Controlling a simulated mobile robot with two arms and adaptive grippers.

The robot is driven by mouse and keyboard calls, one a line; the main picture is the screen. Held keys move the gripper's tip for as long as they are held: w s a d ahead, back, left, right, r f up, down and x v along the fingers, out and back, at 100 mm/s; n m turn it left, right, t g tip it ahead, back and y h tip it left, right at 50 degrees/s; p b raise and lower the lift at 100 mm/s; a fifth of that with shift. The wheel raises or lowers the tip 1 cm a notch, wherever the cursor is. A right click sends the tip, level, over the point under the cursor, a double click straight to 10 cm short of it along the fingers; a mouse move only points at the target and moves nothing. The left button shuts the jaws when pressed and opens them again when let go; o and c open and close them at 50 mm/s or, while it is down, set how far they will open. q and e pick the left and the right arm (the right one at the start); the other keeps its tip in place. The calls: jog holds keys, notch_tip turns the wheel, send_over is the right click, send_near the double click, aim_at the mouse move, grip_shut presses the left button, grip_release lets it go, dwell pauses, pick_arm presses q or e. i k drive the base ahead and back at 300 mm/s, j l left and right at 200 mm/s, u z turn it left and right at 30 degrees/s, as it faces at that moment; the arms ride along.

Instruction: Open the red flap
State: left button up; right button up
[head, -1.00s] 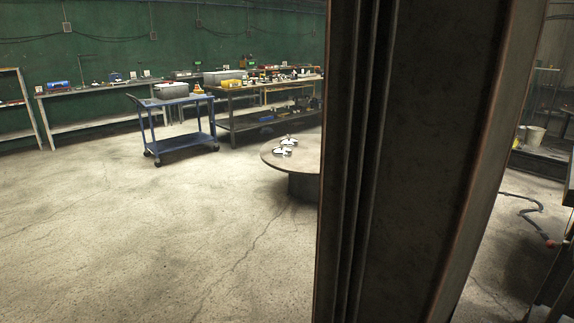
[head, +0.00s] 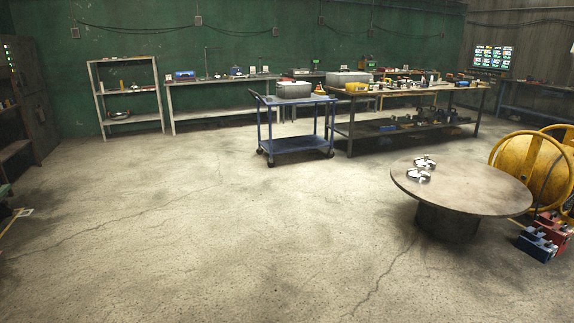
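I do not see a red flap that I can make out in the head view. Neither of my grippers is in view. The only clearly red thing close by is a red blocky object (head: 553,230) at the right edge, beside a blue one (head: 537,243) on the floor. I cannot tell whether either has a flap.
A round table (head: 480,190) with small white-and-dark items (head: 420,170) stands at the right, near a yellow drum-like machine (head: 545,165). A blue cart (head: 295,143), a long workbench (head: 400,128) and shelves (head: 127,92) line the back. Open concrete floor (head: 200,240) fills the foreground and left.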

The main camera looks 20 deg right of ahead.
aim_at(552, 217)
jog(key=i+l+z, duration=0.1)
jog(key=i+z, duration=0.3)
jog(key=i+j+z, duration=0.1)
jog(key=i+z, duration=0.35)
jog(key=i+j+z, duration=0.2)
jog(key=i+z, duration=0.2)
jog(key=i+l+z, duration=0.3)
jog(key=i+z, duration=0.2)
jog(key=i+l+z, duration=0.1)
jog(key=i+z, duration=0.4)
jog(key=i, duration=0.2)
jog(key=i+j+z, duration=0.15)
jog(key=i+z, duration=0.35)
jog(key=i, duration=2.3)
